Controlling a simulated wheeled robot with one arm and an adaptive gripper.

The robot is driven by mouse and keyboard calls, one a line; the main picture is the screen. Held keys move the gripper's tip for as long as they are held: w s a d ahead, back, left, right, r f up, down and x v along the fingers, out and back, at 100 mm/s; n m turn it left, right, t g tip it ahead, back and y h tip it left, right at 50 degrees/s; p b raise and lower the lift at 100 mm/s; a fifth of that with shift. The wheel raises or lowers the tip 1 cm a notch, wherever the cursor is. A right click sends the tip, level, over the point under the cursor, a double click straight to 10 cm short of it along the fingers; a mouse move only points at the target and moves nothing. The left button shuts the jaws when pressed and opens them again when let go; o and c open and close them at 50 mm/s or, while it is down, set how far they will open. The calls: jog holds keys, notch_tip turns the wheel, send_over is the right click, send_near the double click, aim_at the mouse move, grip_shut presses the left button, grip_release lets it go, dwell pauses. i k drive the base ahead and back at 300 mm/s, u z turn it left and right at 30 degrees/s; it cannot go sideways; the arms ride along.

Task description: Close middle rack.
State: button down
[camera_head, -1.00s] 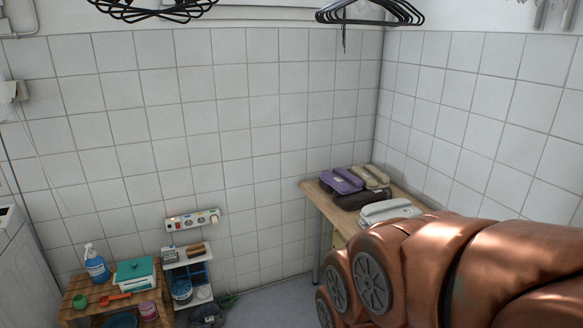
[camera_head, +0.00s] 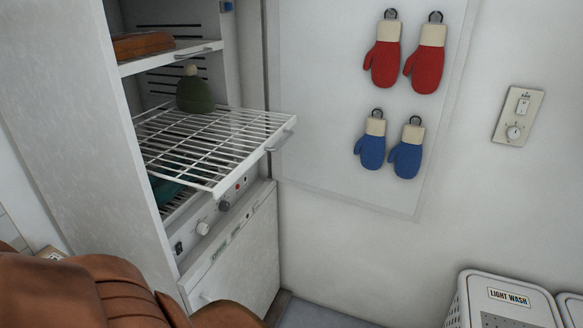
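The middle rack (camera_head: 222,142) is a white wire shelf pulled well out of an open white drying cabinet (camera_head: 65,110). It has a small handle (camera_head: 281,141) on its front edge. A green knit hat (camera_head: 195,92) with a pale pompom sits toward the back of the rack. My gripper is not in view; only a brown covered part of my arm shows at the bottom left.
Above is a white shelf (camera_head: 170,57) with a folded brown item (camera_head: 143,44). Below the rack are a teal item (camera_head: 166,189), a control panel (camera_head: 204,229) and a lower door (camera_head: 240,262). Red and blue mittens (camera_head: 372,150) hang on the wall. A "LIGHT WASH" hamper (camera_head: 505,302) stands bottom right.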

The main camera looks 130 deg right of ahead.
aim_at(221, 187)
jog(key=z, duration=3.35)
jog(key=k, duration=0.55)
jog(key=z, duration=0.45)
